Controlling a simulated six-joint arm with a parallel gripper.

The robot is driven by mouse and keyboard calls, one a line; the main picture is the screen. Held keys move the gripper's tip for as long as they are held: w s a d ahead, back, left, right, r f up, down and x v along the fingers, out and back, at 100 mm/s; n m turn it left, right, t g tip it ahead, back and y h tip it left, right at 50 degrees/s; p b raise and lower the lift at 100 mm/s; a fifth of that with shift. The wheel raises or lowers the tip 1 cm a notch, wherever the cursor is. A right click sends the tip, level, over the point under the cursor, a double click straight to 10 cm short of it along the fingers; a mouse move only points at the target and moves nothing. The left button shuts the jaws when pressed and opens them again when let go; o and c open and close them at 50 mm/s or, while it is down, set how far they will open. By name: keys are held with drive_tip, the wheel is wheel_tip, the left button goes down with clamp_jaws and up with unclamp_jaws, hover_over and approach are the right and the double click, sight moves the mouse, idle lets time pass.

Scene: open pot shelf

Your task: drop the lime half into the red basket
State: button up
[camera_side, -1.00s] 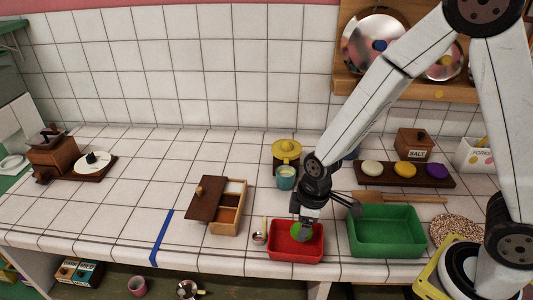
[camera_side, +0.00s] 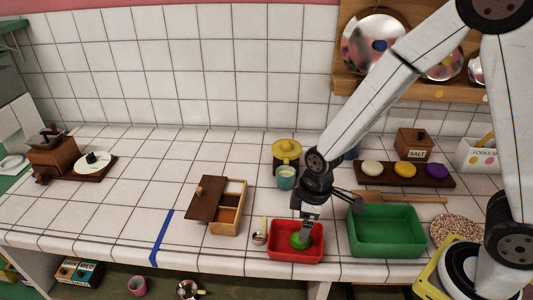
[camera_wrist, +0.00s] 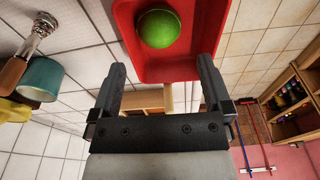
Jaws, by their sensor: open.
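The lime half (camera_side: 300,240) is a bright green dome resting inside the red basket (camera_side: 283,254). The wrist view shows the lime half (camera_wrist: 158,28) on the floor of the red basket (camera_wrist: 192,68), apart from my fingers. My gripper (camera_side: 307,236) hangs over the basket beside the lime half in the side view. In the wrist view my gripper (camera_wrist: 160,75) is open, with nothing between its two dark fingers.
A green basket (camera_side: 386,252) stands close to the right. A wooden box with a brown lid (camera_side: 206,198) and a spoon (camera_side: 260,237) lie to the left. A teal cup (camera_side: 286,178) stands behind. The counter left of the blue tape (camera_side: 161,238) is mostly clear.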

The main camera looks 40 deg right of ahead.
wheel_tip(320, 180, up, 6)
drive_tip(key=shift+s+d+r, duration=0.25)
drive_tip(key=shift+s+d, duration=0.05)
idle(0.3)
drive_tip(key=shift+d, duration=0.1)
idle(0.3)
drive_tip(key=s+d+m+t+h, duration=0.1)
drive_tip(key=s+d+m, duration=0.2)
drive_tip(key=d+m, duration=0.5)
drive_tip(key=shift+s+m+t, duration=0.3)
drive_tip(key=shift+s, duration=0.1)
idle(1.4)
